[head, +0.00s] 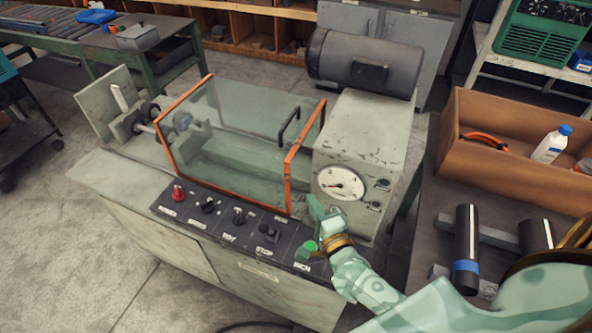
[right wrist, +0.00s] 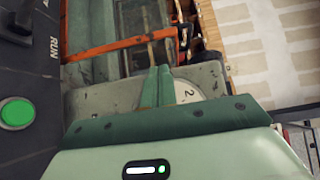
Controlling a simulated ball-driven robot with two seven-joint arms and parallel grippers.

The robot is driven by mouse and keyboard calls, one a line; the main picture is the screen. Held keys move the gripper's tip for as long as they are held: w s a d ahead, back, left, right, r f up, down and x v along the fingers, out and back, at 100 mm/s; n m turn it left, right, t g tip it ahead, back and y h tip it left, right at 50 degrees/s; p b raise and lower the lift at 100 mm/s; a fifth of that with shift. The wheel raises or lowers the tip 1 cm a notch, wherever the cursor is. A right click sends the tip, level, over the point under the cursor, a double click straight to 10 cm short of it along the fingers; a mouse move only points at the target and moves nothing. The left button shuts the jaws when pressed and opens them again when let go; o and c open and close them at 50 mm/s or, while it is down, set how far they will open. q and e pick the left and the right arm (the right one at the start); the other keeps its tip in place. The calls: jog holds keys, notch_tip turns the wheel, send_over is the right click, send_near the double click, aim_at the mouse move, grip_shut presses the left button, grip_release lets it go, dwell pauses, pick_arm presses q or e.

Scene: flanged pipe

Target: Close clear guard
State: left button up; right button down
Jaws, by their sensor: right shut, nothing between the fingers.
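The clear guard (head: 225,165), with orange edging and a black handle (head: 289,126), covers the middle of the grey machine. Its front lower edge sits close behind the black control panel; I cannot tell whether it is fully seated. My right gripper (head: 314,203) is shut and empty at the guard's front right corner, in front of the round gauge (head: 341,184). In the right wrist view, the shut fingers (right wrist: 157,72) point toward the guard's orange edge (right wrist: 120,46), with the gauge partly hidden behind them. Contact with the guard cannot be told. My left gripper is not in view.
The control panel (head: 222,219) carries several knobs and a green button (head: 308,246) below my right gripper. The grey gauge housing and a dark motor (head: 365,62) stand right of the guard. A bench with a wooden crate (head: 512,120) and a bottle (head: 551,145) is at the right.

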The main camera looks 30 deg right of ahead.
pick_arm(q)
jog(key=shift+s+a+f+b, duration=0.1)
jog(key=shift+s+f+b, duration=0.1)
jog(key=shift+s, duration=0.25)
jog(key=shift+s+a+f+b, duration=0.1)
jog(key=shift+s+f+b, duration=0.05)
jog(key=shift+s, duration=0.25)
pick_arm(e)
jog(key=w, duration=0.9)
jog(key=shift+w+d, duration=0.2)
jog(key=shift+d, duration=0.05)
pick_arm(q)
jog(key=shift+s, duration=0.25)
pick_arm(e)
jog(key=shift+r, duration=0.1)
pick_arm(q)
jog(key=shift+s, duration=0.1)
